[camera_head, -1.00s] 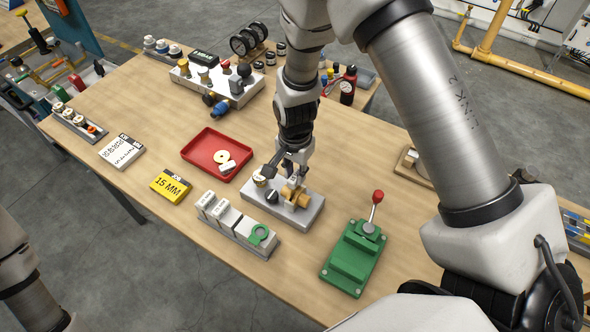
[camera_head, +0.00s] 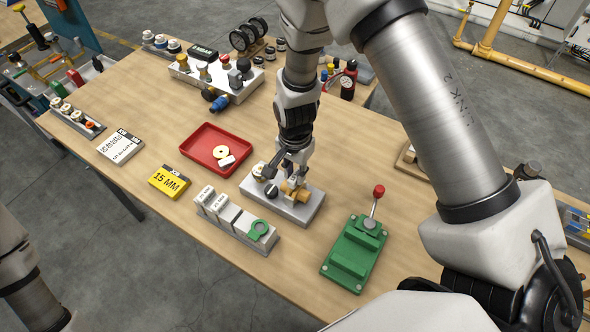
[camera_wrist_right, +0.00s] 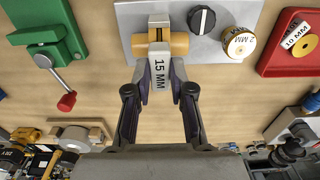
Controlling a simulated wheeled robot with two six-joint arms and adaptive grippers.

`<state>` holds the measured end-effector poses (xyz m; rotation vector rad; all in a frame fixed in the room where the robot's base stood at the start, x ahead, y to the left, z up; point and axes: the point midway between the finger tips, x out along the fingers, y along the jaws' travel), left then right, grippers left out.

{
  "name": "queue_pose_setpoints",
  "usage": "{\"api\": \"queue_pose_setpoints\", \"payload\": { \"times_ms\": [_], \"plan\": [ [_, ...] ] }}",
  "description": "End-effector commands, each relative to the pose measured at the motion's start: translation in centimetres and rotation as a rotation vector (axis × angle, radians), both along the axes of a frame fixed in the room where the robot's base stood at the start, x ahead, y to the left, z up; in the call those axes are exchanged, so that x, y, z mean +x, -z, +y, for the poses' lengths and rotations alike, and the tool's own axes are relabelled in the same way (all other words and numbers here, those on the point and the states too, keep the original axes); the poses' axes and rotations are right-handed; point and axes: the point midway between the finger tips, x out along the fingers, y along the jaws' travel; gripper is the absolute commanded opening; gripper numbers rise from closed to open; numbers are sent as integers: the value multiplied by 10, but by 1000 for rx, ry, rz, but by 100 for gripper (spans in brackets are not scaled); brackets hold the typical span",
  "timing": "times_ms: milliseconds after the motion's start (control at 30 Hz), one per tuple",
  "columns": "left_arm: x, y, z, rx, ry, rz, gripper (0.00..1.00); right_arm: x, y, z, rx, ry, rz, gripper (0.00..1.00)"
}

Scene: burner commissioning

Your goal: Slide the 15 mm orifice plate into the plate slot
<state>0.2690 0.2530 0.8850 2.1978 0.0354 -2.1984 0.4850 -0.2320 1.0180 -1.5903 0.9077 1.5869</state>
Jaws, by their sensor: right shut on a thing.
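The 15 mm orifice plate shows its white handle tag, marked 15 MM (camera_wrist_right: 159,72), in the right wrist view. My right gripper (camera_wrist_right: 160,80) is shut on this tag. The tag reaches up to the gap in the brass-coloured slot holder (camera_wrist_right: 179,43), which sits on a grey block (camera_wrist_right: 130,17). The plate's disc is hidden, so I cannot tell how deep it sits in the slot. In the head view, my right gripper (camera_head: 297,174) is above the holder (camera_head: 301,195) on the block (camera_head: 312,210). My left gripper is out of view.
A red tray (camera_head: 190,151) holds a brass disc tagged 10 MM (camera_wrist_right: 304,45).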

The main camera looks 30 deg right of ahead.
Motion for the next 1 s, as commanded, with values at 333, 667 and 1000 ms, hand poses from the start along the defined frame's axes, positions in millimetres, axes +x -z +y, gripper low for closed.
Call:
{"api": "queue_pose_setpoints", "payload": {
  "times_ms": [333, 667, 1000],
  "plan": [
    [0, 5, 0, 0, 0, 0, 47, 0, 8, 0, 0, 0, 0, 0],
    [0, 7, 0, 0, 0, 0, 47, 0, 13, 0, 0, 0, 0, 51],
    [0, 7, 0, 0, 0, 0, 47, 0, 10, 0, 1, 0, -1, 51]
  ]
}}
